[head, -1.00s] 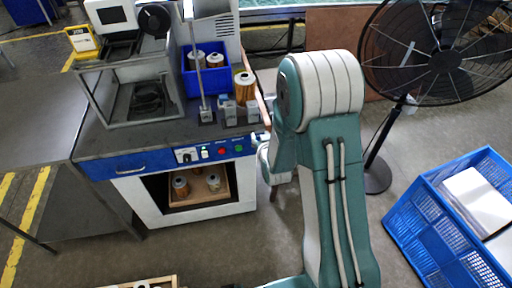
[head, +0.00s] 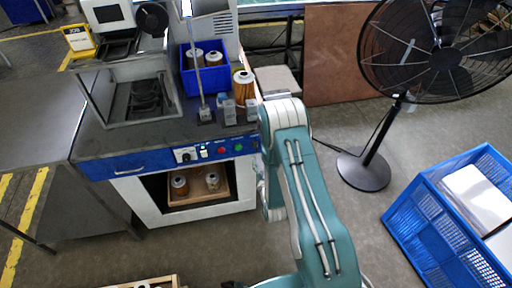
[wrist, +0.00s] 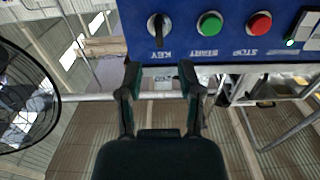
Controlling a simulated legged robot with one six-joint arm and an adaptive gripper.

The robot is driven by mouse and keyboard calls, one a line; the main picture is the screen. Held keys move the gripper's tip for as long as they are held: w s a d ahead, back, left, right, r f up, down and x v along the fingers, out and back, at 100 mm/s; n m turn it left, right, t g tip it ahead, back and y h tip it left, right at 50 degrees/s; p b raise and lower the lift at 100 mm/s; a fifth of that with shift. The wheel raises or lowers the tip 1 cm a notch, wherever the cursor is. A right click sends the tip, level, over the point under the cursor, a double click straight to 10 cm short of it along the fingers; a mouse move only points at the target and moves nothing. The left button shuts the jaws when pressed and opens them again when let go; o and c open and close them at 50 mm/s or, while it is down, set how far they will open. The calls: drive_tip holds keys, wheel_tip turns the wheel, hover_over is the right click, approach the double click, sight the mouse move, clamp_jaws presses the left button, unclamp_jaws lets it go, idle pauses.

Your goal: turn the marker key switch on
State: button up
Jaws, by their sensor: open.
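The key switch (wrist: 158,28) is a round black knob with a raised bar, on the blue panel (wrist: 182,50) with the label KEY upside down below it. Its bar stands about upright in the wrist view. In the head view, the key switch (head: 254,144) sits at the panel's right end, close beside my arm. My gripper (wrist: 160,72) is open and empty; its fingertips are just below the knob in the wrist view, apart from it. In the head view my arm mostly hides the gripper.
The green START button (wrist: 209,23) and red STOP button (wrist: 259,24) sit beside the switch. A filter cartridge (head: 242,87) and a blue bin (head: 203,82) stand on the bench. A black fan (head: 366,170) and a blue crate (head: 430,228) stand right of my arm.

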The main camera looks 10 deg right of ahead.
sight(257, 149)
drive_tip(key=w, duration=0.7)
drive_tip(key=shift+w, duration=0.1)
clamp_jaws()
